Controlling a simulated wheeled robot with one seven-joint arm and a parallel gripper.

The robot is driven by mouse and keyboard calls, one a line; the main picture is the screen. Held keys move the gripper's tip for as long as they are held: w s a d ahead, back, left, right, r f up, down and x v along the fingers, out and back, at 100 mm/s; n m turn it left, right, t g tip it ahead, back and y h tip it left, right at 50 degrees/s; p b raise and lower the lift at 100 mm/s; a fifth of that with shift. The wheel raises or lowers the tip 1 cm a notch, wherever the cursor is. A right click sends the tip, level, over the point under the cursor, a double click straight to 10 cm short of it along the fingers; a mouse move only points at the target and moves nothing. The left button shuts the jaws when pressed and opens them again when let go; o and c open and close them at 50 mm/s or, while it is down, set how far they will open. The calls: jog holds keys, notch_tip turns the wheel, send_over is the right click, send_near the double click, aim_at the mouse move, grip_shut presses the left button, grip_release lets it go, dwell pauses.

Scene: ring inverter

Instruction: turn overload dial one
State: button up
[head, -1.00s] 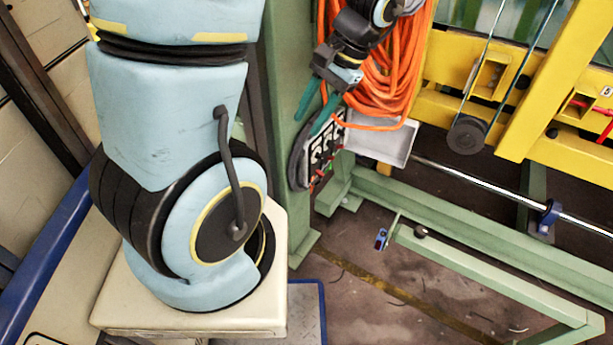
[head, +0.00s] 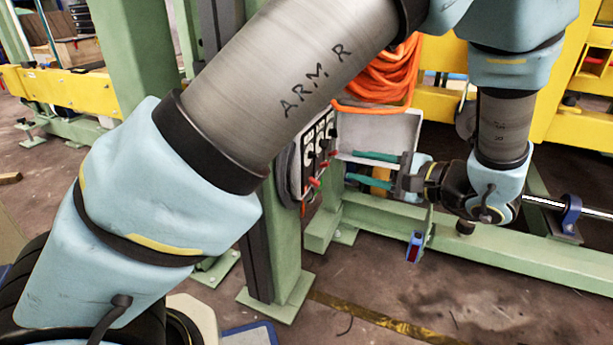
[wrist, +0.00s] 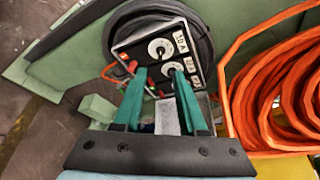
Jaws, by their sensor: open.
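The control panel (head: 318,150) is a pale board with dark dial areas on the green post, partly hidden by my arm in the head view. In the wrist view, the panel (wrist: 148,42) shows a round white dial (wrist: 160,48) with a dark centre, ahead of and between my fingertips. A second dial (wrist: 174,68) lies below it, partly covered by the right fingertip. I cannot tell which is dial one. My gripper (head: 348,166) has teal fingers, open and empty, pointing left at the panel from its right. The gripper also shows in the wrist view (wrist: 160,75), apparently short of the dials.
Orange cable coils (head: 388,75) hang right of the panel, above a grey tray (head: 385,130). Red levers (head: 313,182) stick out along the panel's lower edge. The green post (head: 272,235) and a green floor beam (head: 480,245) bound the space. Open floor lies in front.

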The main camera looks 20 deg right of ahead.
aim_at(317, 156)
jog(key=b+x, duration=0.3)
jog(key=x, duration=0.7)
jog(key=shift+w+f, duration=0.1)
jog(key=shift+w, duration=0.25)
grip_shut()
